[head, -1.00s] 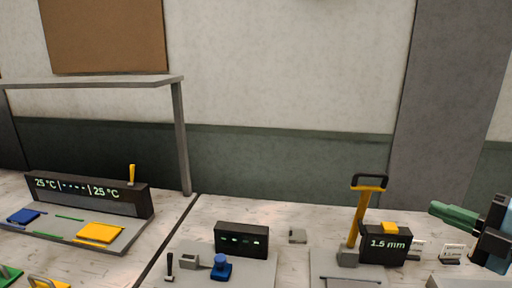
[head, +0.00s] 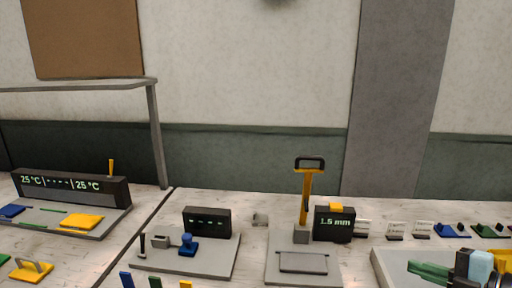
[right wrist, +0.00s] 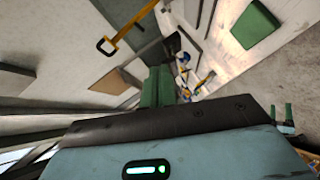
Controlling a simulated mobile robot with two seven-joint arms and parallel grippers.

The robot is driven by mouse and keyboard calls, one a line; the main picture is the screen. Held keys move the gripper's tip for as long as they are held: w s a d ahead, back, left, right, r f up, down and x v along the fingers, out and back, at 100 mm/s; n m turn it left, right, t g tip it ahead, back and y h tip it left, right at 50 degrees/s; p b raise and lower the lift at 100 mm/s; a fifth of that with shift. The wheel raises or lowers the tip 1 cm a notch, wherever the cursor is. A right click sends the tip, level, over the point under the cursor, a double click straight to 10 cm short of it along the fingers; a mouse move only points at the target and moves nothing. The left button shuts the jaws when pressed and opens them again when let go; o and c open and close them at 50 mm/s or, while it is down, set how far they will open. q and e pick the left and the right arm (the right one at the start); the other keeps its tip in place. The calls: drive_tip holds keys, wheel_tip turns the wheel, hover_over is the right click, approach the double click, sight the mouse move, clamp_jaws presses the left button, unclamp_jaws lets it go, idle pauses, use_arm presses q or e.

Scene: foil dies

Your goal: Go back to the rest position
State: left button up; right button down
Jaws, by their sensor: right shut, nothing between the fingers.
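My right gripper (head: 430,272) shows at the lower right of the head view, its green fingers pointing left over a pale grey tray (head: 385,262). Its fingers are shut with nothing between them. They also show shut in the middle of the right wrist view (right wrist: 158,88). My left gripper is not in the head view.
Left of the right gripper stands a press with a tall yellow lever (head: 306,200), beside a "1.5 mm" display (head: 334,226). A small display (head: 207,222) and blue knob (head: 188,246) stand further left. A temperature unit (head: 70,188) is at far left. Coloured pieces (head: 452,231) line the back right.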

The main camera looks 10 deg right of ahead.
drive_tip(key=s+a+f+m+g+h, duration=0.25)
drive_tip(key=s+f+m, duration=0.3)
drive_tip(key=f, duration=0.55)
drive_tip(key=s+a+f+m+g+h, duration=0.1)
drive_tip(key=s+a+f+m+g, duration=0.4)
drive_tip(key=f, duration=0.6)
drive_tip(key=s+a+f+m+g+h, duration=0.1)
drive_tip(key=s+a+f+m+h, duration=0.1)
drive_tip(key=s+a+f+m, duration=0.3)
drive_tip(key=s+a+f+m+g+h, duration=0.1)
drive_tip(key=s+m+g+h, duration=0.15)
drive_tip(key=s, duration=0.45)
drive_tip(key=w+a+f+t+y, duration=0.2)
drive_tip(key=w+f+t, duration=0.4)
drive_tip(key=f+t, duration=0.2)
drive_tip(key=shift+a+f+y, duration=0.25)
drive_tip(key=shift+f+y, duration=0.05)
drive_tip(key=shift+f, duration=0.8)
